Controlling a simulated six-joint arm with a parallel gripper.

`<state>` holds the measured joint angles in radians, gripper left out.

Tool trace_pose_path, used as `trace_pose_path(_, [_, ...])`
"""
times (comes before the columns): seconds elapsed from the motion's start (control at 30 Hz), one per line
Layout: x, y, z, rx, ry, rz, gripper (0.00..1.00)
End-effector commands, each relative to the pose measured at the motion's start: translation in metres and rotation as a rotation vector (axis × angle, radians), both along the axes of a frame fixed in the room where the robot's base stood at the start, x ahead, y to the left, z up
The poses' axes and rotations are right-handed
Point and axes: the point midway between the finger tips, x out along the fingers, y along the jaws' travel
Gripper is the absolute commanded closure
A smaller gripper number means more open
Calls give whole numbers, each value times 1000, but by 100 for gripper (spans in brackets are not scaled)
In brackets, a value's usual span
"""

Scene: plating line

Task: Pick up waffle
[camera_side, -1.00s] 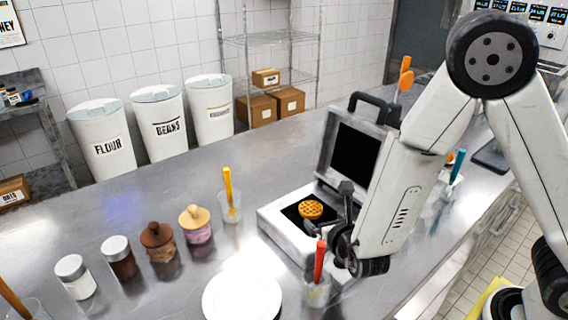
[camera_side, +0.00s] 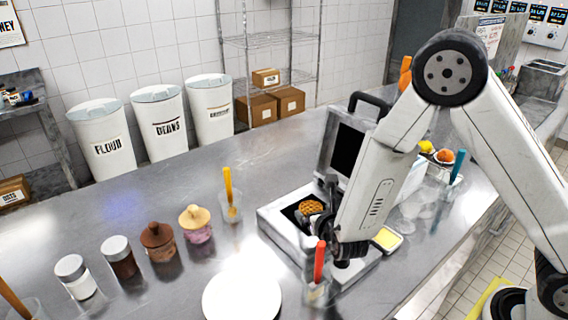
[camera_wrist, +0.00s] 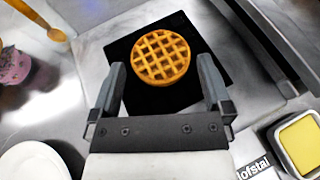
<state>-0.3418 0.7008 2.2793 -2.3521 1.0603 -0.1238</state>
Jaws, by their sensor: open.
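The waffle (camera_wrist: 160,57) is round and golden brown with a grid pattern. It lies on the black plate of the open waffle iron (camera_side: 277,222). In the side view the waffle (camera_side: 311,208) is partly covered by my gripper (camera_side: 330,205). In the wrist view my gripper (camera_wrist: 162,85) is open, with one finger on each side of the near part of the waffle. The waffle is between and just beyond the fingertips, and nothing is held. Whether the fingers touch it I cannot tell.
A white plate (camera_side: 242,298) lies at the front. A cup with a red-handled tool (camera_side: 319,262) stands close to my gripper. A dish of yellow content (camera_side: 387,238) sits right of the iron.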

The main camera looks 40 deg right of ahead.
Motion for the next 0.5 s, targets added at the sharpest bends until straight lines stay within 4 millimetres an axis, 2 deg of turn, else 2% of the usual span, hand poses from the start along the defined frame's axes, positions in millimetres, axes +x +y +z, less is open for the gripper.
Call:
trace_pose_path(0.2, [12, -5, -5, -1, 1, -1, 0])
trace_pose_path(0.5, [12, -5, -5, -1, 1, -1, 0])
